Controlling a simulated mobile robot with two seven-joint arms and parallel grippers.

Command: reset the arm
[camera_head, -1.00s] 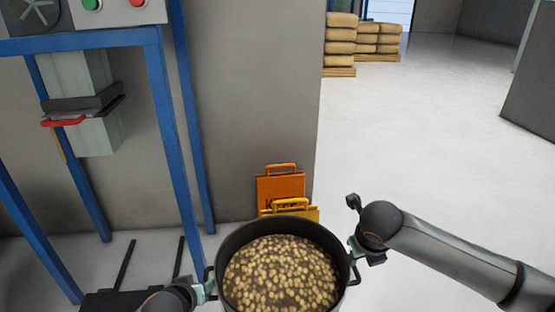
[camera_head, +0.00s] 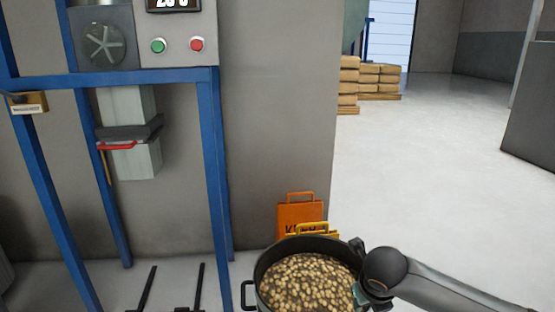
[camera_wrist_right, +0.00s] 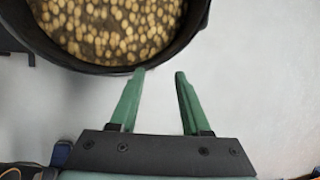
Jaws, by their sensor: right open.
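A dark round bucket (camera_head: 262,268) full of pale brown lumps (camera_head: 308,283) stands at the bottom of the head view, cut off by the lower edge. Its left handle (camera_head: 247,294) is free. My right gripper (camera_head: 366,296) is at the bucket's right side, partly hidden by my own arm. In the right wrist view the two green fingers of my right gripper (camera_wrist_right: 160,75) are spread with nothing between them, and the tips lie close to the bucket's rim (camera_wrist_right: 110,69). Contact cannot be told. My left gripper is in neither view.
A blue frame (camera_head: 212,160) with a control panel (camera_head: 177,60) stands at left. Orange (camera_head: 299,211) and yellow (camera_head: 318,230) items lean by the grey wall (camera_head: 275,110). Sacks (camera_head: 379,78) are stacked at the back. Open floor (camera_head: 430,180) lies to the right.

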